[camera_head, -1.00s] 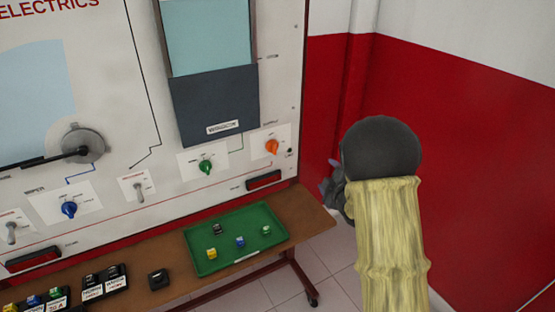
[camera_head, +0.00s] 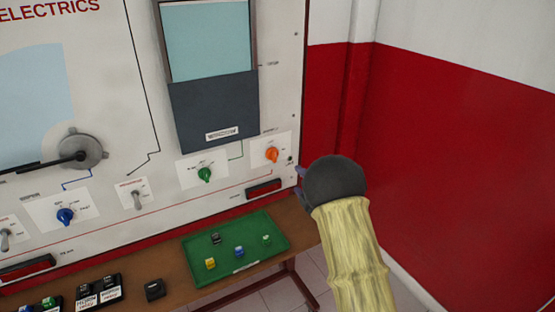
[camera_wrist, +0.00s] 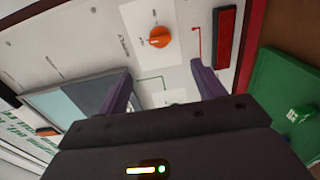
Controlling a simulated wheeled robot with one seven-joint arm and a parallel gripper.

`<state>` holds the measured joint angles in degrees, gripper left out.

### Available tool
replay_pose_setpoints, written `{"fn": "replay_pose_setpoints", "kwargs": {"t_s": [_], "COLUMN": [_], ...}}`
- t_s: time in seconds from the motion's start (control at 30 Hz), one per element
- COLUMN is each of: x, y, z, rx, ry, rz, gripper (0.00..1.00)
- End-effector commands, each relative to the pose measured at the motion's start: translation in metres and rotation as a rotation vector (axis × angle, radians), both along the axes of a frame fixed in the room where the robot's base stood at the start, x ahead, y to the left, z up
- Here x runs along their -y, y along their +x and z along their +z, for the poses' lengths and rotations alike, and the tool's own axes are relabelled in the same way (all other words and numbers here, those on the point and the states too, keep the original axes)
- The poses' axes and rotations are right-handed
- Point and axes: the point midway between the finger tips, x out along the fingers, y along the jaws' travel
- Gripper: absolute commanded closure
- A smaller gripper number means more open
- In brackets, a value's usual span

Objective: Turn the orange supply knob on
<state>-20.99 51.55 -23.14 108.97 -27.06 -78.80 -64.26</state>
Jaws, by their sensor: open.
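The orange supply knob (camera_head: 272,154) sits on a white label plate at the right end of the upright panel. It also shows in the wrist view (camera_wrist: 159,36), beyond my fingertips and between their lines. My gripper (camera_head: 299,182) is to the right of the knob and a little below it in the head view, apart from the panel as far as I can tell. In the wrist view its two dark fingers (camera_wrist: 158,76) stand wide apart with nothing between them. The head view mostly hides the fingers behind my wrist.
A green knob (camera_head: 204,174) and a blue knob (camera_head: 65,216) are farther left on the panel. A dark red block (camera_head: 264,188) is below the orange knob. A green tray (camera_head: 190,250) with several small blocks lies on the brown shelf. A red-and-white wall (camera_head: 460,160) stands right.

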Motion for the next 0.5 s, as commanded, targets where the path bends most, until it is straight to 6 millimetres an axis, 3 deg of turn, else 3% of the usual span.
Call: {"fn": "replay_pose_setpoints", "kwargs": {"t_s": [0.5], "x": [-0.044], "y": [0.064], "z": [0.001], "rx": [0.000], "ry": [0.001], "rz": [0.001], "gripper": [0.32]}}
